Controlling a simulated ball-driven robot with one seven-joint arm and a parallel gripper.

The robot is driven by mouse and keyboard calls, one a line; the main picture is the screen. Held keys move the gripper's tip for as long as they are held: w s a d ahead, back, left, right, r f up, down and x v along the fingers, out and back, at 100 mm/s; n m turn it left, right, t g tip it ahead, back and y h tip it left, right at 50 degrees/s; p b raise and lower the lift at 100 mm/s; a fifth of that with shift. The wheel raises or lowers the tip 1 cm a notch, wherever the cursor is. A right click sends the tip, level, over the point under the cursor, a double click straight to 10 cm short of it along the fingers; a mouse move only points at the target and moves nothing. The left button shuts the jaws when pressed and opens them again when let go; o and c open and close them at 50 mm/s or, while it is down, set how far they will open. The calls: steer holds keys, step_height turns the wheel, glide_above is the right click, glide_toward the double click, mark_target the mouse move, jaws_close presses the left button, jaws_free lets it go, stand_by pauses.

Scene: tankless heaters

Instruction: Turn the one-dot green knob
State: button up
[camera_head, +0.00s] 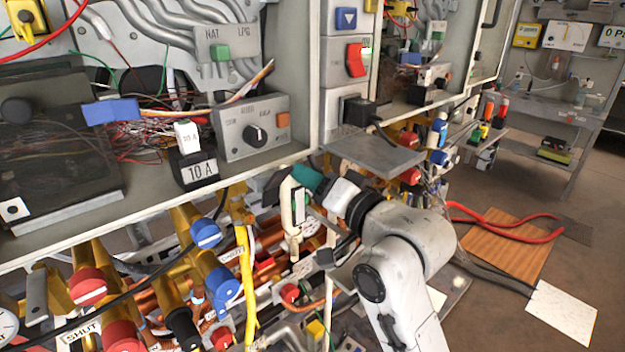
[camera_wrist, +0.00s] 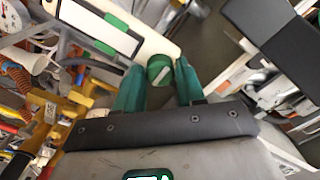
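The green knob (camera_wrist: 160,70) shows in the wrist view as a round dark-green cap with a pale bar across its face. It sits at the end of a cream-white body (camera_wrist: 125,35) with a green strip. No dot on it can be made out. My gripper (camera_wrist: 159,74) is open, with one teal finger on each side of the knob. Whether the fingers touch it I cannot tell. In the head view my gripper (camera_head: 306,177) reaches left to the cream-white body (camera_head: 292,205); the knob cannot be made out there.
A grey shelf (camera_head: 375,152) juts out just above my arm. A control box with a black dial (camera_head: 255,134) stands at upper left. Yellow pipes with blue and red valve handles (camera_head: 205,233) crowd the lower left. Open floor (camera_head: 500,180) lies at right, with a red hose (camera_head: 510,228).

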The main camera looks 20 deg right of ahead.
steer(key=c, duration=0.6)
steer(key=shift+c, duration=0.2)
steer(key=n+b, duration=0.3)
steer(key=n, duration=0.5)
steer(key=shift+n+b, duration=0.4)
stand_by(0.3)
steer(key=o, duration=1.1)
steer(key=shift+c, duration=0.2)
steer(key=shift+s, duration=0.1)
